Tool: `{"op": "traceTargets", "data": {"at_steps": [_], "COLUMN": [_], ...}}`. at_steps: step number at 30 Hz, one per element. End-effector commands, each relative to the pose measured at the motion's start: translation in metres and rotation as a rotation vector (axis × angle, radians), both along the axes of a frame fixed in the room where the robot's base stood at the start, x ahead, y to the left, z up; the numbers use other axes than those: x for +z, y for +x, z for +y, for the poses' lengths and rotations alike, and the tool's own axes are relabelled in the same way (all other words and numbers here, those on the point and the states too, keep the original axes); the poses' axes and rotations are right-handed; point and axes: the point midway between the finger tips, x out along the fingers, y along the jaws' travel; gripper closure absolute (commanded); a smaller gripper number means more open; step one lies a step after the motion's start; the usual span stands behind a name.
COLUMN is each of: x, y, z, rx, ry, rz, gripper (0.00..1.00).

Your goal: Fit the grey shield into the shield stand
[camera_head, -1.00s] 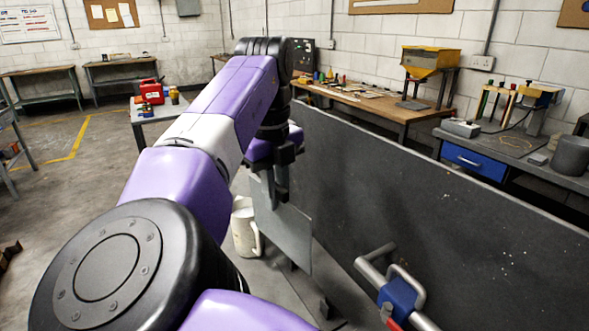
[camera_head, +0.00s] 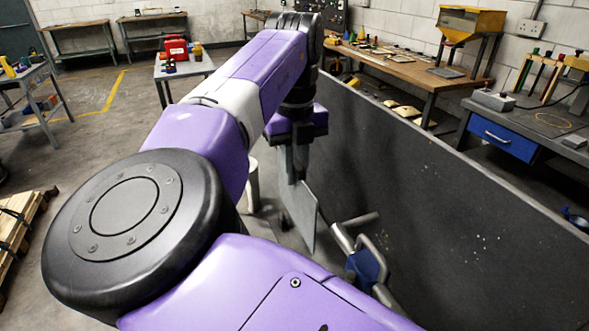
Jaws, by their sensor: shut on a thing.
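My gripper (camera_head: 293,162) points down beneath the purple wrist and is shut on the top of a flat grey plate, the grey shield (camera_head: 299,212). The shield hangs upright and is seen at a steep angle, in front of the big dark panel. Its lower right edge appears close to a grey tubular frame with a blue part (camera_head: 366,266); I cannot tell whether they touch. I cannot make out the shield stand for certain. A small dark piece (camera_head: 285,222) shows low beside the shield. My arm hides much of the floor to the left.
A long dark upright panel (camera_head: 430,185) bounds the right side. A white jug (camera_head: 252,188) is partly hidden behind my arm. Workbenches (camera_head: 415,72) stand beyond the panel. A wooden pallet (camera_head: 22,232) lies at left, with open floor nearby.

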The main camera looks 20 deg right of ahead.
Motion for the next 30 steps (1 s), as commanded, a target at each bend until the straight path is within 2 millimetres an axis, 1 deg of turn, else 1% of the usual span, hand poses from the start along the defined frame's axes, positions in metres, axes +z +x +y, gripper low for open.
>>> {"op": "traceTargets", "data": {"at_steps": [1,6,12,15,30], "x": [-0.007,-0.023,-0.039,-0.043,-0.045], "y": [0.0,0.0,0.0,0.0,0.0], "z": [0.0,0.0,0.0,0.0,0.0], "rx": [0.0,0.001,0.001,0.001,0.001], "ry": [0.0,0.001,0.0,0.0,0.0], "rz": [-0.001,-0.001,-0.002,-0.002,-0.001], "gripper": [1.0,1.0,1.0,1.0,1.0]}}
